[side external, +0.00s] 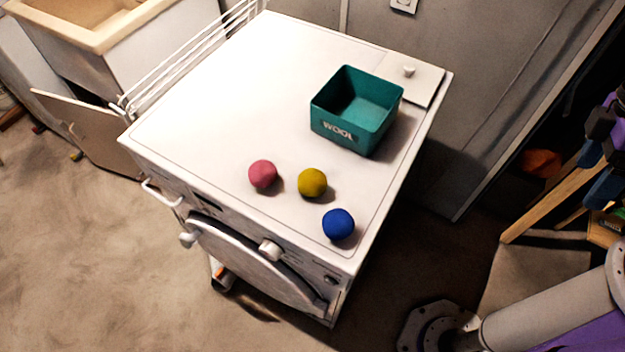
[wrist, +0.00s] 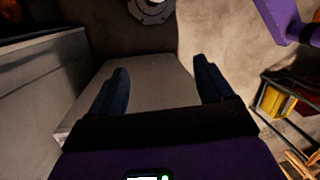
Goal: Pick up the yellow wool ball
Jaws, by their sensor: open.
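The yellow wool ball (side external: 312,183) rests on the white machine top (side external: 225,105) in the side external view. A pink ball (side external: 262,174) lies just left of it and a blue ball (side external: 338,224) lies to its lower right; all are apart. My gripper (wrist: 162,82) shows in the wrist view with its two dark blue fingers spread wide and nothing between them. Purple and blue parts at the right edge of the side external view seem to be mine, well away from the balls. No wool ball shows in the wrist view.
A teal box (side external: 338,131) marked WOOL stands behind the balls, its visible inside empty. A wire rack (side external: 190,58) lines the machine's left rear edge. A small knob (side external: 408,71) sits at the back right corner. The machine top's left part is clear.

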